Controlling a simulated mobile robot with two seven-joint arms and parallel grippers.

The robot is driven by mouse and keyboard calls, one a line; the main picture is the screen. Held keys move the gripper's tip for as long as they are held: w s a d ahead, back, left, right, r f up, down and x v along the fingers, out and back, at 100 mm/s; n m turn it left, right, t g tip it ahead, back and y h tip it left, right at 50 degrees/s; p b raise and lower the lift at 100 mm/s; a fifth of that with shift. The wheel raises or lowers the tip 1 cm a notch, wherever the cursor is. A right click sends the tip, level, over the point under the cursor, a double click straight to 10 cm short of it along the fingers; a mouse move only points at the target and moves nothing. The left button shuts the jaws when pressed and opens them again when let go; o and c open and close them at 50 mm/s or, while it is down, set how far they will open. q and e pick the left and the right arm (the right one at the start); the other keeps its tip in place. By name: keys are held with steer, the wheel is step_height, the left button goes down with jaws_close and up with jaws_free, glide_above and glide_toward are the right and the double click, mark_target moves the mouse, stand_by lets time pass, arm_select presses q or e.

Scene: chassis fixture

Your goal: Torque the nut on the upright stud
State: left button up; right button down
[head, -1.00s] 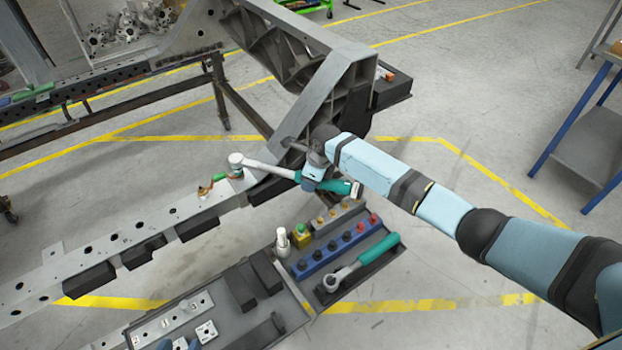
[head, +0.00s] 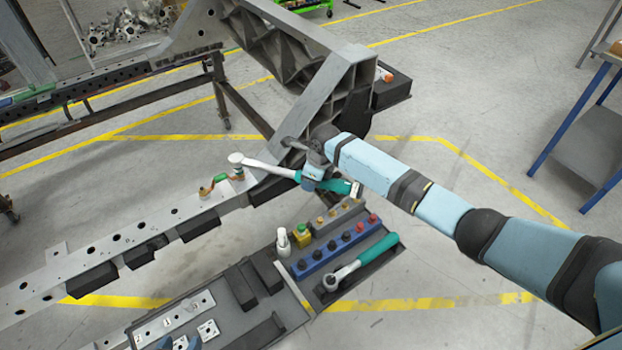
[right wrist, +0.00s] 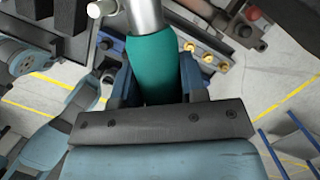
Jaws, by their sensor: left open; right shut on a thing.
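A torque wrench (head: 268,171) with a silver shaft and teal handle lies across the corner of the chassis rail (head: 150,230). Its round head sits over the rail's end, where the stud and nut are hidden from sight. My right gripper (head: 314,180) is shut on the wrench handle. The right wrist view shows the teal handle (right wrist: 152,62) between the blue fingers (right wrist: 155,85). Only a small blue tip of my left gripper (head: 192,343) shows at the bottom edge of the head view, open, over the parts tray.
A second teal-handled ratchet (head: 362,262) lies in the tool tray beside a blue socket rack (head: 335,252). A grey chassis beam (head: 315,105) rises behind the wrench. A blue-legged table (head: 590,145) stands at right.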

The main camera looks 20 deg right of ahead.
arm_select(q)
steer(key=shift+r+p, duration=0.8)
steer(key=shift+r, duration=0.05)
arm_select(e)
steer(key=shift+w+r, duration=0.1)
steer(key=shift+r, duration=0.6)
arm_select(q)
steer(key=shift+f, duration=0.1)
steer(key=shift+s+a+f, duration=0.5)
steer(key=shift+a+f, duration=0.1)
steer(key=shift+f, duration=2.1)
step_height(320, 180, up, 6)
steer(key=p, duration=0.6)
steer(key=shift+r, duration=0.25)
arm_select(e)
steer(key=shift+w+a+v, duration=0.1)
steer(key=shift+a+v, duration=0.05)
steer(key=shift+v, duration=0.65)
steer(key=shift+w+a+v, duration=0.1)
steer(key=shift+a+v, duration=0.05)
steer(key=shift+v, duration=0.65)
steer(key=shift+w+a+v, duration=0.15)
steer(key=shift+v, duration=0.7)
steer(key=shift+r, duration=0.1)
